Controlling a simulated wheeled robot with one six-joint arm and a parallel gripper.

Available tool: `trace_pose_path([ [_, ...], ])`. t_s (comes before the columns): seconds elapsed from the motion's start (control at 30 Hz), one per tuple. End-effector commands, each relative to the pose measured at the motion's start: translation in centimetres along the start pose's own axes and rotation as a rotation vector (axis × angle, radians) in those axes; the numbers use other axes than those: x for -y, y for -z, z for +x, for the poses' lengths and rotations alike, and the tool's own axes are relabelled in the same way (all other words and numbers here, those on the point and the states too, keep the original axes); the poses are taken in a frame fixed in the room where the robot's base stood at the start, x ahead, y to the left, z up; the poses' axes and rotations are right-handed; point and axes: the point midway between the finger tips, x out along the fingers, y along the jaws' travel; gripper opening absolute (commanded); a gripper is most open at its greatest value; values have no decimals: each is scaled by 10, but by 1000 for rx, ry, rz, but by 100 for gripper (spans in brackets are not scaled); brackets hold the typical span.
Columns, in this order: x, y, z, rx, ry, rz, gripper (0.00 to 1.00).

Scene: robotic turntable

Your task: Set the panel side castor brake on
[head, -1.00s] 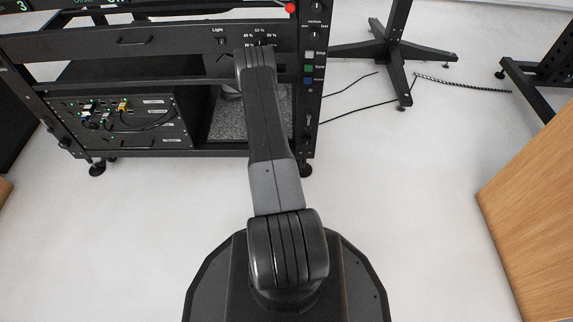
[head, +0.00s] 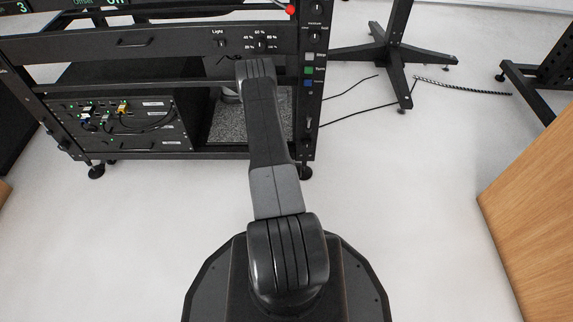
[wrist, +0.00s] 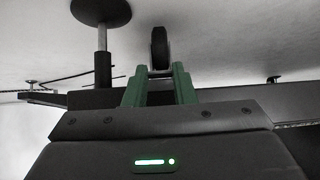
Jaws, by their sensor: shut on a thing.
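In the wrist view a dark castor wheel (wrist: 159,46) stands just beyond my gripper (wrist: 160,70). The two green fingers are closed around a small pale piece, the castor brake (wrist: 160,73), at the base of the wheel. The brake's exact angle cannot be made out. The levelling foot (wrist: 101,10), a dark disc on a metal stem, is to the left of the wheel. In the head view my arm reaches to the front of the black rack (head: 150,45), and it hides my gripper and the castor.
The rack's right post carries a control panel (head: 308,70) with coloured buttons. A front foot (head: 304,172) stands below it. A black stand (head: 397,60) and cables are at the back right, and a wooden cabinet (head: 535,210) is at the right. The floor between is clear.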

Motion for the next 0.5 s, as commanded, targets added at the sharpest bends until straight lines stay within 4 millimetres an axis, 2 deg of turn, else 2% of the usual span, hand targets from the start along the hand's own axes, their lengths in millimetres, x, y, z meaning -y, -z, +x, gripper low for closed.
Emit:
trace_pose_path([
  [0.5,0,-23,14,-340,2,0,1],
])
